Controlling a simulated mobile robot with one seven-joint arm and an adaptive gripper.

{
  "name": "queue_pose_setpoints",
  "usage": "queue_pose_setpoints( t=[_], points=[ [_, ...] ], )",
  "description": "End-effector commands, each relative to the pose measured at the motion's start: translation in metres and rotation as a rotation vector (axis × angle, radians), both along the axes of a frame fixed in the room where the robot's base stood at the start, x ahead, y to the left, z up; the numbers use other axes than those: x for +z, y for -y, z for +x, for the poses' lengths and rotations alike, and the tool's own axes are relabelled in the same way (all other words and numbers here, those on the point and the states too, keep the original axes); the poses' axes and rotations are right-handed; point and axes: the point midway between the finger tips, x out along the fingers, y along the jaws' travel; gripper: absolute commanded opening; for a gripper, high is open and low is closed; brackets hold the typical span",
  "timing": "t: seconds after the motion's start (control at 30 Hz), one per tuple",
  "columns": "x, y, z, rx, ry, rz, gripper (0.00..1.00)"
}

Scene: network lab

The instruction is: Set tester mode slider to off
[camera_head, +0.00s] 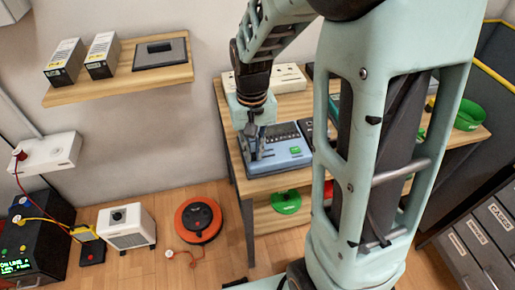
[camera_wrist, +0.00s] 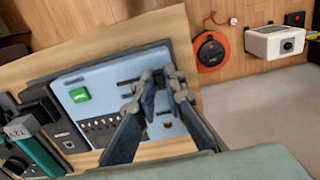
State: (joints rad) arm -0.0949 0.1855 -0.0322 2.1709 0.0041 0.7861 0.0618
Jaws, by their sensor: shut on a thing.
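The tester (camera_head: 280,150) is a light blue panel in a dark casing, lying on the wooden table. It also shows in the wrist view (camera_wrist: 107,95), with a green button (camera_wrist: 79,95), a row of small dark switches and short dark slots. My gripper (camera_head: 256,152) is over the left part of the tester, fingers pointing down. In the wrist view my gripper (camera_wrist: 163,84) has its fingertips at the panel surface, closed on the small mode slider. The fingers hide the slider knob, so its exact position cannot be read.
Other devices stand beside the tester, including a dark and teal unit (camera_wrist: 33,145). A green spool (camera_head: 286,202) sits on the shelf below. An orange cable reel (camera_head: 198,220) and a white box (camera_head: 127,227) are on the floor. My arm hides much of the table's right side.

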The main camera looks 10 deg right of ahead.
Motion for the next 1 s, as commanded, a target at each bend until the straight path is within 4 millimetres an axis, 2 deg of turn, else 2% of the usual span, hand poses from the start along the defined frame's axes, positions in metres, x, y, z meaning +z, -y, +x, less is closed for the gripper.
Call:
queue_pose_setpoints(
  t=[0.03, 0.07, 0.2, 0.57, 0.67, 1.0],
  points=[
    [0.0, -0.004, 0.0, 0.003, 0.001, 0.005, 0.0],
    [0.0, -0.004, 0.0, 0.003, 0.002, 0.006, 0.12],
    [0.0, -0.004, 0.0, 0.002, 0.001, 0.006, 0.28],
    [0.005, -0.002, 0.001, 0.002, 0.002, 0.004, 0.28],
    [0.017, -0.002, 0.001, 0.002, 0.005, 0.004, 0.28],
    [0.088, -0.003, 0.002, 0.002, 0.007, 0.004, 0.28]
  ],
)
